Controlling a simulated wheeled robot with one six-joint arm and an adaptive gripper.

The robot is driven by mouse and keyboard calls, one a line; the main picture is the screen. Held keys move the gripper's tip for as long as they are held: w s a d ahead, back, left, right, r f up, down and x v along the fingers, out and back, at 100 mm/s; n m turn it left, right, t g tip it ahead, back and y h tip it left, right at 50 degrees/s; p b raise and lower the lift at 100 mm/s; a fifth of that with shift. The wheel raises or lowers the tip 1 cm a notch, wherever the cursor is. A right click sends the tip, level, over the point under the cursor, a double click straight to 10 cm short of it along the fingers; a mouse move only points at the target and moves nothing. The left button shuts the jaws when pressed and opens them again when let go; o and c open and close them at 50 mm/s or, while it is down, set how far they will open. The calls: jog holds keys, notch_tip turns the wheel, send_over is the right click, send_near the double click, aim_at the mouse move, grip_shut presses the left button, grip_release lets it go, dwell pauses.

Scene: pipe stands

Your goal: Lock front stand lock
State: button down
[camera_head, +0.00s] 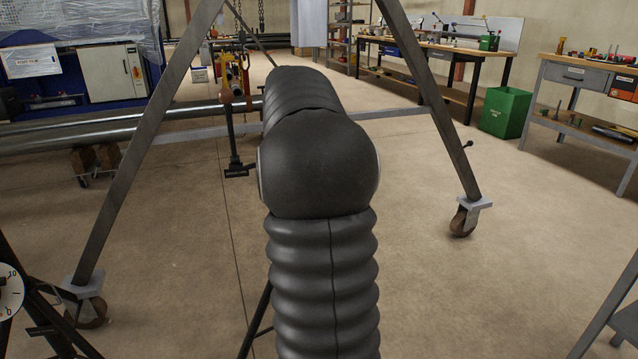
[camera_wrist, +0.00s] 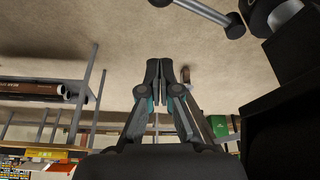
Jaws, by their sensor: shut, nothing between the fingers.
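My gripper (camera_wrist: 160,68) shows in the middle of the wrist view, its two fingers together and empty. A grey bar with a dark knob (camera_wrist: 235,25) at its end is at the top of the wrist view, ahead and to the right of my fingertips and apart from them. It looks like a lock handle, but I cannot tell which stand it belongs to. Beside it is a dark fitting with a pale metal part (camera_wrist: 284,14), cut off by the frame edge. In the head view my arm hides my gripper and whatever is in front of it.
A large grey A-frame (camera_head: 137,165) on casters straddles the area ahead. Long pipes (camera_head: 120,130) lie at left near a yellow-and-orange stand head (camera_head: 235,78). A dial (camera_head: 10,292) is at lower left. A green bin (camera_head: 506,112) and workbenches stand behind.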

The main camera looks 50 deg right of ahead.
jog(key=v, duration=0.6)
jog(key=shift+w+p, duration=0.1)
jog(key=shift+p, duration=0.2)
jog(key=shift+a, duration=0.1)
jog(key=s+a+f+n+t+y, duration=0.1)
jog(key=s+a+n+t, duration=0.15)
jog(key=a+n, duration=0.6)
jog(key=s+a+f+n+t, duration=0.1)
jog(key=s+a+n+t, duration=0.15)
jog(key=a, duration=1.15)
jog(key=s+a+f+n+t+y, duration=0.1)
jog(key=s+a+f+n+y, duration=0.1)
jog(key=s+a+f+n, duration=0.8)
jog(key=s+a, duration=0.2)
jog(key=a, duration=0.2)
jog(key=shift+s+a+f+t+y, duration=0.15)
jog(key=shift+s+a+t+y, duration=0.1)
jog(key=shift+t+y, duration=0.15)
